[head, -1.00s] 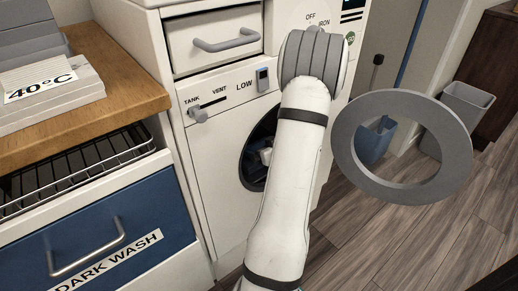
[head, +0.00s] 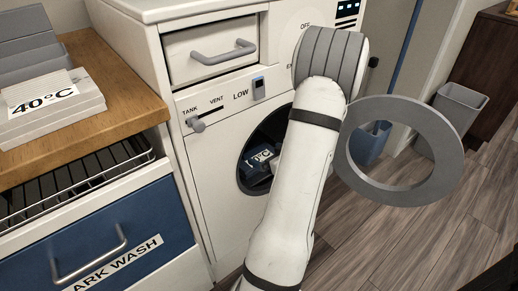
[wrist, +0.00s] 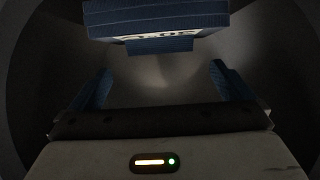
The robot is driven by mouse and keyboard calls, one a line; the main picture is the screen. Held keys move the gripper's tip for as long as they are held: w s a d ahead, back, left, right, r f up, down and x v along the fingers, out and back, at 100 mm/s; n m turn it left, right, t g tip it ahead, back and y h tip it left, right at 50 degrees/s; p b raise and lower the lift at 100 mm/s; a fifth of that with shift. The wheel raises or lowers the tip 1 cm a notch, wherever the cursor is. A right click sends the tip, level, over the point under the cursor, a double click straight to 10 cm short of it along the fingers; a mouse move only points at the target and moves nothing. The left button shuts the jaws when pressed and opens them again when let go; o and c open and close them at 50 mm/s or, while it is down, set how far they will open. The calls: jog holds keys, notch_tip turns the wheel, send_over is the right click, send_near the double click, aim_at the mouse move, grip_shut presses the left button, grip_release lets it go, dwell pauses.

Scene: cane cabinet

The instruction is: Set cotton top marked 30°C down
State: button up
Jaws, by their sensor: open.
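The cotton top is a dark blue folded bundle with a white label. In the head view the bundle (head: 262,158) shows inside the dark round drum opening, its label ending in °C, partly hidden by my arm. In the wrist view the blue bundle (wrist: 155,20) is at the top, ahead of the fingers, its label dim and hard to read. My gripper (wrist: 162,85) is open inside the drum, with a blue-faced finger at each side and nothing between them. Its fingers are hidden in the head view.
The ring-shaped grey door (head: 440,135) stands open right of the machine (head: 205,165). A wooden counter (head: 105,75) at left carries a stack labelled 40°C (head: 50,105). Below are a wire rack (head: 85,175) and a blue dark-wash drawer (head: 105,240). A grey bin (head: 460,105) stands far right.

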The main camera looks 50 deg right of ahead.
jog(key=p+v, duration=0.1)
jog(key=v, duration=0.4)
jog(key=shift+s+r, duration=0.15)
jog(key=shift+s, duration=0.15)
